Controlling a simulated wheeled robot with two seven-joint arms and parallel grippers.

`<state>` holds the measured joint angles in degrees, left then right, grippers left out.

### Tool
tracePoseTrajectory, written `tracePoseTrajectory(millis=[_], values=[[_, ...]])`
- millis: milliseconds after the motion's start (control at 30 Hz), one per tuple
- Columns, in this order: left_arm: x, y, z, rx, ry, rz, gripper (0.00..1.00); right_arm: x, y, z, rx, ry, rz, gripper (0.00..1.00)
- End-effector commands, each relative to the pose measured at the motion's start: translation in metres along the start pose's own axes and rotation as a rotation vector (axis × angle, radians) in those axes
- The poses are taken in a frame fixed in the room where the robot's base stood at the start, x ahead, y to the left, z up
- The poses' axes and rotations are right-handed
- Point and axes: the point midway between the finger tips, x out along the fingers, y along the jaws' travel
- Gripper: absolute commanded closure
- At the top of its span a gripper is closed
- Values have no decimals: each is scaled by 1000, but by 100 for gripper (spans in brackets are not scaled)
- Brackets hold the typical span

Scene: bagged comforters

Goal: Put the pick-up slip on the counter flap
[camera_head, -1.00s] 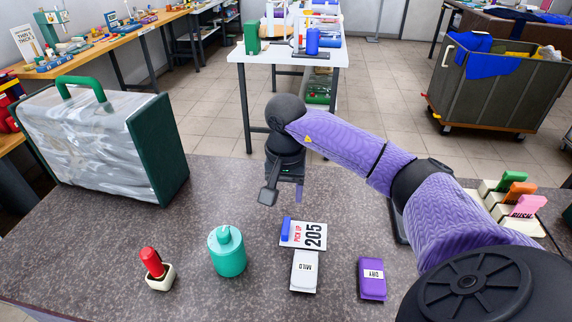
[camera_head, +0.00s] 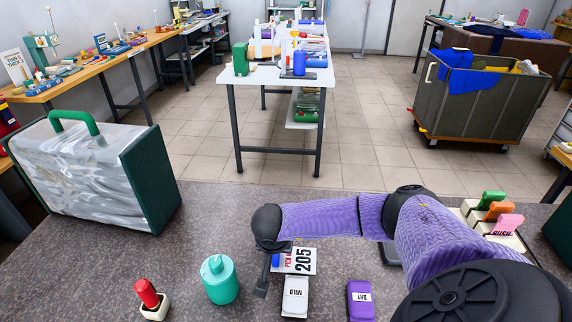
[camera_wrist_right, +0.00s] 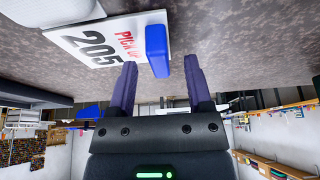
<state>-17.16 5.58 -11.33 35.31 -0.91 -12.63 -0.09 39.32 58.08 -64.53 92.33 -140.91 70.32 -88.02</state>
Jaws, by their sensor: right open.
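The pick-up slip (camera_head: 302,262) is a white card marked "PICK UP 205" with a blue block at its left edge. It lies on the grey speckled counter (camera_head: 215,206), and a white "MILD" block touches or overlaps its near edge. My right gripper (camera_head: 266,282) is low at the slip's left side and partly hides the blue block. In the right wrist view the purple fingers (camera_wrist_right: 160,62) are open, with the slip's blue block (camera_wrist_right: 157,42) just ahead between their tips. No separate flap edge shows on the counter. My left gripper is out of view.
On the counter are a teal canister (camera_head: 220,281), a red-handled stamp (camera_head: 149,299), the "MILD" block (camera_head: 295,297) and a purple "DRY" block (camera_head: 360,300). A bagged comforter (camera_head: 88,177) stands at left. Colored tabs (camera_head: 497,213) stand at right. Bare counter lies behind the canister.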

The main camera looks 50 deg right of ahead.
Motion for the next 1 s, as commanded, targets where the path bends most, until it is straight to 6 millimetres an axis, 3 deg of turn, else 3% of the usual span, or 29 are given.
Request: tracePoseTrajectory(millis=[267, 567, 900, 1000], values=[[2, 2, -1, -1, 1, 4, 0, 7, 0, 0, 0, 0, 1, 37], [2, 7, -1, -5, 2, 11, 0, 6, 0, 0, 0, 0, 0, 100], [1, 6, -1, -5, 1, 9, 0, 6, 0, -1, 0, 1, 0, 100], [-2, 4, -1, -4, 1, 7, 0, -7, 0, -7, 1, 3, -2, 100]])
